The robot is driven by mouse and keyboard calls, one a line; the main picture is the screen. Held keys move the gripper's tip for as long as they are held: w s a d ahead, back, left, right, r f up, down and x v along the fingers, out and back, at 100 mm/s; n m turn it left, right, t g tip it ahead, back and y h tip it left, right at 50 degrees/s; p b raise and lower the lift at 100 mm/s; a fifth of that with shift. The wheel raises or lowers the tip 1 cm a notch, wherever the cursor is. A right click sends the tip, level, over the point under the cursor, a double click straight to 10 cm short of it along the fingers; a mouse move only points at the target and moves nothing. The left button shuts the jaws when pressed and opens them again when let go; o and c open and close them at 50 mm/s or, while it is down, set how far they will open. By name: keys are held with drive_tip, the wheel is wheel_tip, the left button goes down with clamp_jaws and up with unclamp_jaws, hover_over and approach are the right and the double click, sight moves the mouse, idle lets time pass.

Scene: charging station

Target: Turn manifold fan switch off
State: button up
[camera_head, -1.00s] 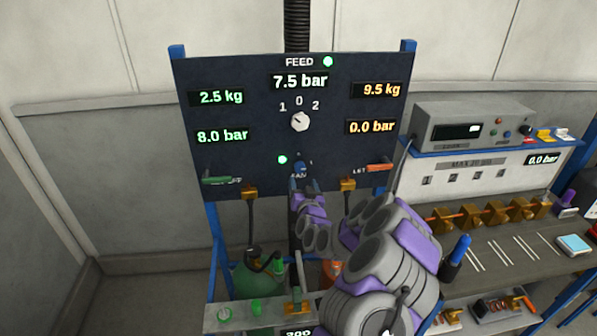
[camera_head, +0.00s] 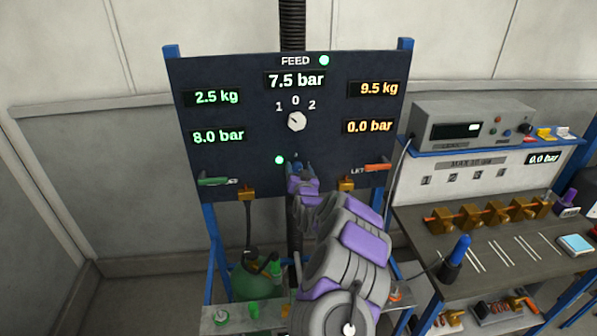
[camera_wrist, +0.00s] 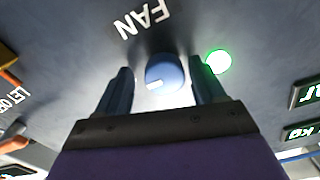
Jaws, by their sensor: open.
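The fan switch is a round blue knob with a white mark; in the wrist view the fan knob (camera_wrist: 164,74) sits on the dark panel (camera_wrist: 60,50) beside the label FAN, with a lit green lamp (camera_wrist: 218,62) next to it. My gripper (camera_wrist: 163,88) is open, with one finger on each side of the knob. I cannot tell whether the fingers touch it. In the head view my gripper (camera_head: 299,170) is at the lower middle of the panel (camera_head: 235,165) and largely covers the knob. The green lamp (camera_head: 279,160) is lit there too.
A white selector knob (camera_head: 296,121) sits above on the panel. A green handle (camera_head: 217,181) and an orange handle (camera_head: 378,167) flank the gripper, with brass fittings (camera_head: 247,193) below. A workbench (camera_head: 480,255) stands at the right.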

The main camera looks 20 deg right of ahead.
drive_tip(key=shift+a, duration=0.4)
drive_tip(key=c, duration=0.3)
drive_tip(key=shift+d+r, duration=0.1)
drive_tip(key=shift+d, duration=0.05)
drive_tip(key=c, duration=0.8)
drive_tip(key=shift+o, duration=0.2)
drive_tip(key=shift+r+n+p, duration=0.1)
drive_tip(key=shift+n+p, duration=0.2)
drive_tip(key=shift+p, duration=0.15)
drive_tip(key=n+p, duration=0.3)
drive_tip(key=p, duration=0.1)
drive_tip(key=shift+r+p, duration=0.15)
drive_tip(key=shift+p, duration=0.2)
drive_tip(key=n+p, duration=0.9)
drive_tip(key=p, duration=0.1)
drive_tip(key=shift+w+n+p, duration=0.1)
drive_tip(key=shift+n+p, duration=0.2)
drive_tip(key=n+p, duration=0.3)
drive_tip(key=shift+a+f+n+p, duration=0.2)
drive_tip(key=shift+f+n+p, duration=0.1)
drive_tip(key=shift+n+p, duration=0.6)
drive_tip(key=shift+f, duration=0.1)
